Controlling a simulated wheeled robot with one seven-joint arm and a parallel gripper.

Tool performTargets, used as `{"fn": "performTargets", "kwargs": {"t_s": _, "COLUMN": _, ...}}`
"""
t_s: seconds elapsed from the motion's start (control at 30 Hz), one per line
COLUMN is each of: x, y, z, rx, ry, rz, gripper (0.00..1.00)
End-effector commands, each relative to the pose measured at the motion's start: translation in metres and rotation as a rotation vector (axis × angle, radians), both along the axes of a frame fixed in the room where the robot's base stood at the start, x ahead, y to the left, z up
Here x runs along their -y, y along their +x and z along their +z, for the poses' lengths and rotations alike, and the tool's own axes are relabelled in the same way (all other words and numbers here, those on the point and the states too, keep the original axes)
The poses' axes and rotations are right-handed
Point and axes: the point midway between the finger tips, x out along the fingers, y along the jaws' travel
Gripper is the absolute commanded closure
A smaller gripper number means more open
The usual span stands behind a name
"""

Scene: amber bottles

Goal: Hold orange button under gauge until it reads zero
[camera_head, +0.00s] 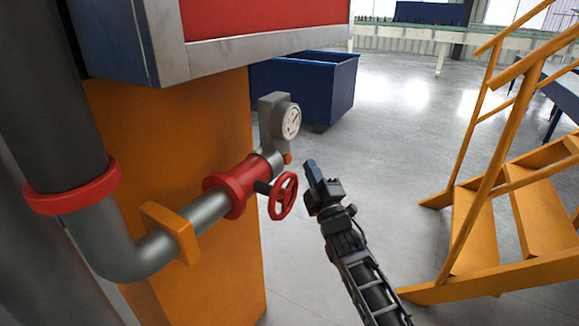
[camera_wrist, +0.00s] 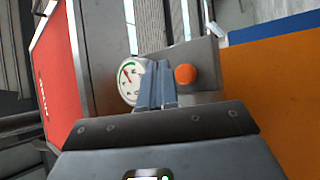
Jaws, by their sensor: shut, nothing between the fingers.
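The round white gauge (camera_head: 291,121) sits on a grey block at the end of the pipe. In the wrist view the gauge (camera_wrist: 131,80) shows a red needle and a green arc; its reading is too small to tell. The orange button (camera_head: 287,158) is just below the gauge, and in the wrist view the button (camera_wrist: 186,75) stands out from a grey plate. My gripper (camera_head: 310,168) is shut and empty, to the right of the button in the head view. In the wrist view its fingers (camera_wrist: 157,80) lie between gauge and button and hide part of the gauge's edge.
A red handwheel (camera_head: 283,195) on the red-flanged pipe is close to the left of my gripper. An orange pillar (camera_head: 200,130) stands behind the pipe. Yellow stairs with railings (camera_head: 500,210) are at the right. A blue bin (camera_head: 310,85) stands behind. The floor between is clear.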

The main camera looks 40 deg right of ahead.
Motion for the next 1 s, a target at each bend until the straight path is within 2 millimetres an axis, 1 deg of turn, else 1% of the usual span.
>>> {"fn": "performTargets", "kwargs": {"t_s": 0.03, "x": -0.003, "y": 0.006, "z": -0.005, "rx": 0.003, "ry": 0.000, "rz": 0.002, "gripper": 1.00}}
{"fn": "performTargets", "kwargs": {"t_s": 0.2, "x": -0.006, "y": 0.018, "z": -0.003, "rx": 0.001, "ry": 0.000, "rz": 0.000, "gripper": 1.00}}
{"fn": "performTargets", "kwargs": {"t_s": 0.3, "x": -0.008, "y": 0.022, "z": -0.002, "rx": 0.001, "ry": 0.001, "rz": 0.000, "gripper": 1.00}}
{"fn": "performTargets", "kwargs": {"t_s": 1.0, "x": -0.008, "y": 0.023, "z": 0.000, "rx": 0.000, "ry": 0.000, "rz": 0.000, "gripper": 1.00}}
